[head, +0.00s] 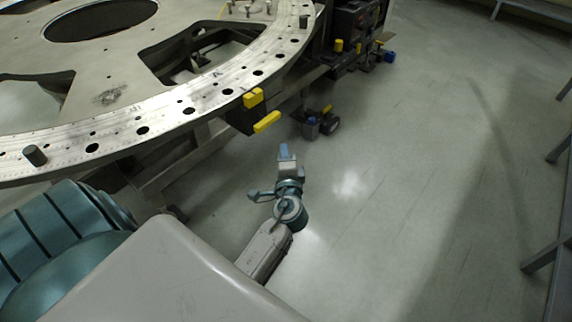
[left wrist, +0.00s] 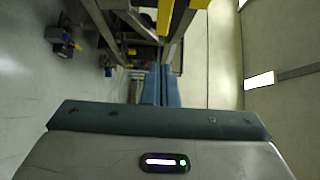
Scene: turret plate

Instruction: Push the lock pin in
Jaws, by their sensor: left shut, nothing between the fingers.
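The turret plate (head: 190,92) is a large round metal plate with holes along its rim, at the upper left of the head view. A black block with an upper yellow piece (head: 253,98) and a lower yellow bar (head: 267,122) sits at its rim; I cannot tell which part is the lock pin. Yellow parts (left wrist: 165,15) also show at the top of the left wrist view. My left gripper (head: 284,150) is shut and empty, below and apart from the yellow bar. Its two blue fingers (left wrist: 161,84) lie together in the left wrist view. My right gripper is not in view.
A frame with wheels stands under the plate, with a caster (head: 322,122) near the yellow bar. More black units with yellow parts (head: 355,45) are at the far rim. The grey floor (head: 420,170) at right is clear. Bench legs (head: 540,255) stand at the right edge.

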